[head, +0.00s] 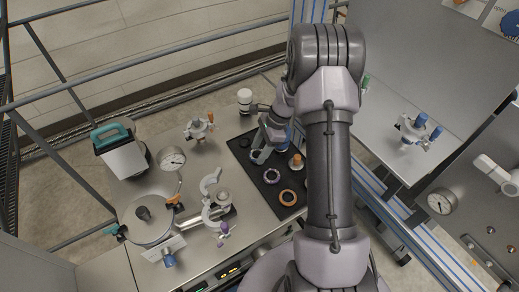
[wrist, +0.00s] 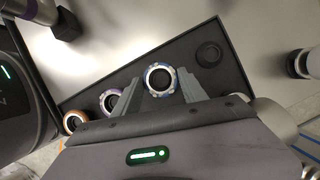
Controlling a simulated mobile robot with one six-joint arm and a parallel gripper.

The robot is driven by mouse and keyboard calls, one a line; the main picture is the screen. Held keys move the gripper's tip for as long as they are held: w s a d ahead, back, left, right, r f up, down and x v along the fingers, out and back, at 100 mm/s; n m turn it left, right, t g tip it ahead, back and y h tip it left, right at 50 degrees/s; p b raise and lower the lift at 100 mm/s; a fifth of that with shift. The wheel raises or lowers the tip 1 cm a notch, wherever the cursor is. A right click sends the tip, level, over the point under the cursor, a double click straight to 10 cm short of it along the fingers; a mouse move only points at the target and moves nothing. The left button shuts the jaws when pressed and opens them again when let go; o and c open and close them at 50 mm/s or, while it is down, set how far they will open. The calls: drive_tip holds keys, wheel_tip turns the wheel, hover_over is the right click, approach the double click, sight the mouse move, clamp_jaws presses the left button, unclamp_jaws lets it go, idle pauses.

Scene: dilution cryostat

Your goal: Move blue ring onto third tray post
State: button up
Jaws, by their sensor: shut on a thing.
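The black tray (head: 238,150) lies on the bench left of my arm; it also fills the middle of the wrist view (wrist: 100,75). My gripper (wrist: 160,84) is low over the tray and shut on the blue ring (wrist: 160,66), a pale ring with blue marks between the two fingers. The ring's middle is dark; I cannot tell whether it is around a post or just above it. A purple-and-white ring (wrist: 112,92) and an orange ring (wrist: 73,114) lie along the same row, with the orange one at the end. A bare dark round post (wrist: 209,54) shows at the other end.
An orange-topped part (head: 297,160) stands near the tray's right edge. Clamp rings (head: 212,181), a gauge (head: 172,158) and a valve fitting (head: 199,129) stand left of the tray. Railings (head: 150,90) border the bench's back.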

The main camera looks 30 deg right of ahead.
drive_tip(key=shift+f+b, duration=0.3)
drive_tip(key=shift+f, duration=0.1)
drive_tip(key=o, duration=1.4)
drive_tip(key=shift+r, duration=0.1)
drive_tip(key=p+v, duration=0.4)
drive_tip(key=v, duration=0.4)
drive_tip(key=a+p+v, duration=0.1)
drive_tip(key=p+v, duration=0.3)
drive_tip(key=v, duration=0.3)
drive_tip(key=a+r+p+v, duration=0.1)
drive_tip(key=p+v, duration=0.3)
drive_tip(key=v, duration=0.4)
drive_tip(key=shift+w+d+r, duration=0.1)
drive_tip(key=shift+w+r, duration=0.15)
